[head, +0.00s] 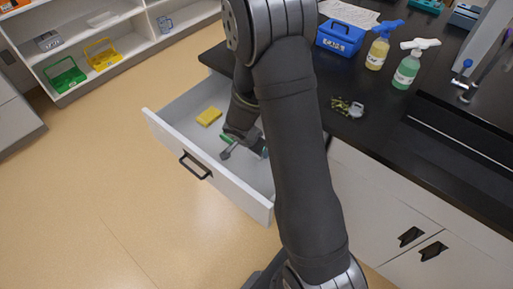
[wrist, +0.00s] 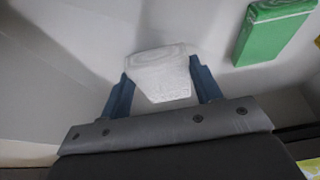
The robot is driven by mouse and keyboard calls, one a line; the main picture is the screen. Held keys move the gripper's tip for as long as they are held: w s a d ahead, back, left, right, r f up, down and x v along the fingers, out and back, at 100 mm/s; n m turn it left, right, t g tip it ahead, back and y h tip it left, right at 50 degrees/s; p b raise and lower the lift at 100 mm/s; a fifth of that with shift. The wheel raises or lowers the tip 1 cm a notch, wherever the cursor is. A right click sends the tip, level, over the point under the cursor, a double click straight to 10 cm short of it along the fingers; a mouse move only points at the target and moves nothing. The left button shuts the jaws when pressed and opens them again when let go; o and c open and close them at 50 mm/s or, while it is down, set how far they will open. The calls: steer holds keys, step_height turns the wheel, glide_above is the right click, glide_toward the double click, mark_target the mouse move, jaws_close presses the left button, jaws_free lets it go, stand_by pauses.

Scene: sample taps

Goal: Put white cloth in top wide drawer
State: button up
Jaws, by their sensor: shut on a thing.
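The wide drawer (head: 236,194) is pulled open below the black counter in the head view. My gripper (head: 243,151) is down inside it, partly hidden by my arm. In the wrist view my gripper's blue fingers (wrist: 160,88) are shut on the folded white cloth (wrist: 162,70), one finger at each side. The pale drawer interior lies behind the cloth. I cannot tell whether the cloth touches the drawer floor. In the head view the cloth cannot be made out.
A yellow sponge (head: 208,117) lies in the drawer, left of my gripper. A green block (wrist: 272,32) lies right of the cloth. On the counter are a blue box (head: 340,38), a yellow spray bottle (head: 378,52) and a green spray bottle (head: 406,70).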

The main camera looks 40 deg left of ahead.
steer(key=shift+f, duration=0.1)
steer(key=shift+f, duration=0.5)
steer(key=o, duration=0.9)
steer(key=shift+o, duration=0.2)
steer(key=shift+r, duration=0.5)
steer(key=v, duration=1.2)
